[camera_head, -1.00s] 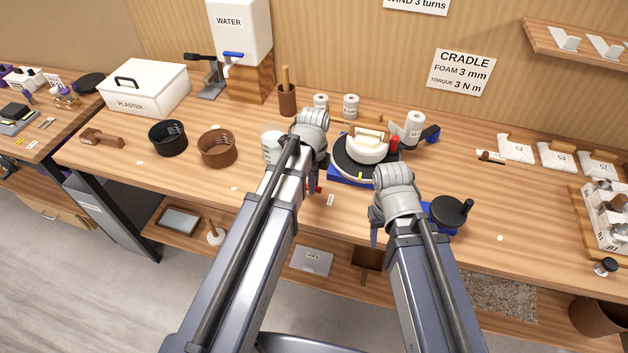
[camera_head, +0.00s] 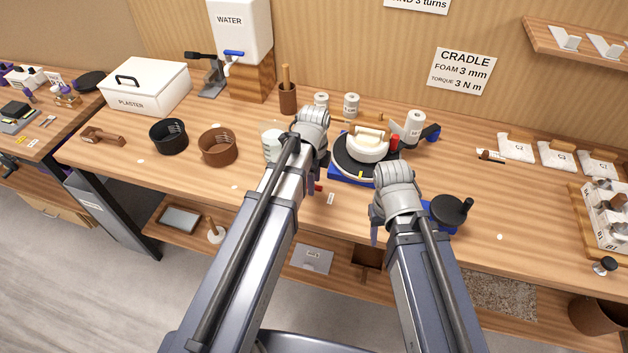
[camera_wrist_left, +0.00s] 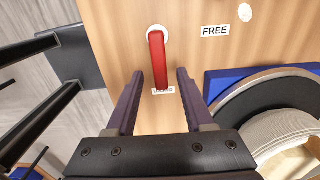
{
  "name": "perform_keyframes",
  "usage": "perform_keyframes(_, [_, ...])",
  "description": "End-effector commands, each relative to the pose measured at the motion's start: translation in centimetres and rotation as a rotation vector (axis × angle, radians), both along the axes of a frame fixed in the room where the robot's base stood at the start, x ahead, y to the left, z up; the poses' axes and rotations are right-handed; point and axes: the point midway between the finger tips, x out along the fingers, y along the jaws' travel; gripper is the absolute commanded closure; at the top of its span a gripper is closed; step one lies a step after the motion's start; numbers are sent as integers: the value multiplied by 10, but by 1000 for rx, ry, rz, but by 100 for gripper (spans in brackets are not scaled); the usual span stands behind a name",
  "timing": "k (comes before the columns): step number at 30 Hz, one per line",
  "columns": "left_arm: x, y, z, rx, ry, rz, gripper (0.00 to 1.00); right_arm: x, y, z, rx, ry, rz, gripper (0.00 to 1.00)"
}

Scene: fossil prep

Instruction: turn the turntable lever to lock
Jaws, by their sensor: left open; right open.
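The red lever (camera_wrist_left: 160,62) shows in the left wrist view, pivoted at its upper end on a white round mount. Its free end points down the picture, over a partly covered white label (camera_wrist_left: 163,91) that seems to read LOCK. A FREE label (camera_wrist_left: 215,30) lies right of the pivot. My left gripper (camera_wrist_left: 160,75) is open, with one finger on each side of the lever and visible gaps. In the head view my left gripper (camera_head: 313,186) hides most of the lever. The turntable (camera_head: 345,172) stands to its right. My right gripper (camera_head: 375,236) is open, its fingers mostly hidden.
The turntable's blue base (camera_wrist_left: 216,84) is close right of my left gripper. A black hand crank (camera_head: 447,211) is beside my right gripper. A beaker (camera_head: 271,146) and brown bowl (camera_head: 217,147) stand left of my left arm. The table edge is close in front.

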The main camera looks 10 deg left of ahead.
Motion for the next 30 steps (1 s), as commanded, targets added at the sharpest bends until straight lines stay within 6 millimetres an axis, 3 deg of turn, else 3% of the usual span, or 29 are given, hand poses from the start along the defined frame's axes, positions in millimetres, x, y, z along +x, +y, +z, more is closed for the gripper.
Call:
perform_keyframes(18, [0, 0, 72, 0, 0, -1, 48, 0, 0, 72, 0, 0, 1, 50])
perform_keyframes(30, [0, 0, 74, 0, 0, -1, 48, 0, 0, 74, 0, 0, 0, 50])
